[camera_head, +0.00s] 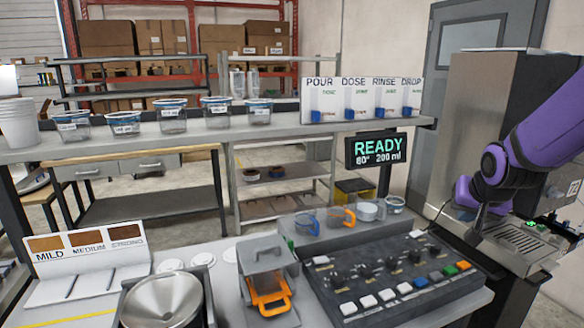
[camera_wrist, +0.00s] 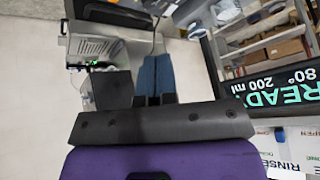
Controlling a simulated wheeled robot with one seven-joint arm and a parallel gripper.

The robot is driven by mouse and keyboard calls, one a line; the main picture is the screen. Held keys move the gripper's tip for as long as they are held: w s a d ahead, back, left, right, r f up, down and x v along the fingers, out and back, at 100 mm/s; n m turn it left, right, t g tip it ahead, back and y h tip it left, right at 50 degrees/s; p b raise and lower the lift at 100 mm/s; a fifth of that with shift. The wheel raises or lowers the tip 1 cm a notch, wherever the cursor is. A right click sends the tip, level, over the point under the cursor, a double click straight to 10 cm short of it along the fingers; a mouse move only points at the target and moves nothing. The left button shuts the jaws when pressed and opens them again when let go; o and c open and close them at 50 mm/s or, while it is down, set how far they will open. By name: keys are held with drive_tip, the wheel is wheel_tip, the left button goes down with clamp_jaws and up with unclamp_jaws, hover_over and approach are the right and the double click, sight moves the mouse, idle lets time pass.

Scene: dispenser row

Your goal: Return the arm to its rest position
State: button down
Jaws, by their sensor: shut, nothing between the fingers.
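My purple arm (camera_head: 540,150) reaches in from the right edge in the head view. It is bent downward in front of the steel machine (camera_head: 475,110), above its slotted drip tray (camera_head: 520,240). My gripper (camera_wrist: 155,62) shows in the wrist view with its two blue-grey fingers together and nothing between them. In the head view my gripper's fingertips are hard to make out beside the machine. The wrist view shows the READY display (camera_wrist: 275,88) upside down at the right.
A button panel (camera_head: 390,275) with several knobs and coloured keys lies left of the machine. A grey container with an orange handle (camera_head: 268,290) and a steel bowl (camera_head: 162,300) stand further left. A shelf (camera_head: 200,140) holding several lidded cups crosses behind. The grey door (camera_head: 465,60) is at the back.

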drive_tip(key=s+a+r+n, duration=0.1)
drive_tip(key=s+a+r, duration=0.1)
drive_tip(key=s, duration=0.6)
drive_tip(key=s+a+r+n+g+y, duration=0.1)
drive_tip(key=s+a+r+n, duration=0.1)
drive_tip(key=s+r, duration=0.3)
drive_tip(key=s+a+r+n, duration=0.1)
drive_tip(key=s+a+r, duration=0.2)
drive_tip(key=s, duration=0.8)
drive_tip(key=shift+s+r+n+g, duration=0.15)
drive_tip(key=shift+r+n+g, duration=0.15)
drive_tip(key=shift+r+n, duration=0.1)
